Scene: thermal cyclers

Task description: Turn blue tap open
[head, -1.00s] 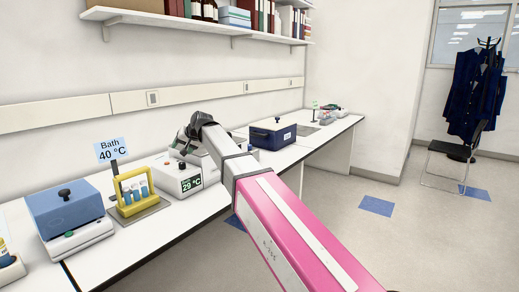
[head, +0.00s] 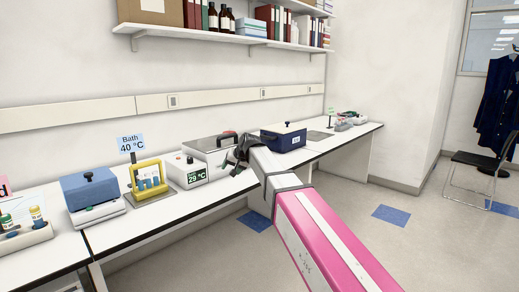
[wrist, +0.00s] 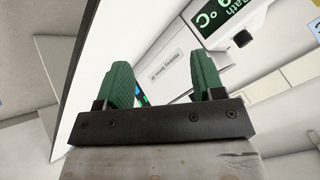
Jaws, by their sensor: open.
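No blue tap can be made out for certain. In the wrist view a small blue and green bit (wrist: 143,97) shows beside the left finger, too small to identify. My gripper (wrist: 160,66) has its two green fingers apart with nothing held between them. In the head view my gripper (head: 241,151) is dark and small, at the front right of the heating bath (head: 190,173), whose display reads 29 °C. The wrist view shows the bath's white side, its label (wrist: 168,68) and a black knob (wrist: 242,39) by the display.
Left of the bath stand a yellow tube rack (head: 148,178), a "Bath 40 °C" sign (head: 131,143) and a blue-lidded device (head: 90,188). A dark blue box (head: 283,138) stands further right on the bench. A shelf (head: 230,38) runs above.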

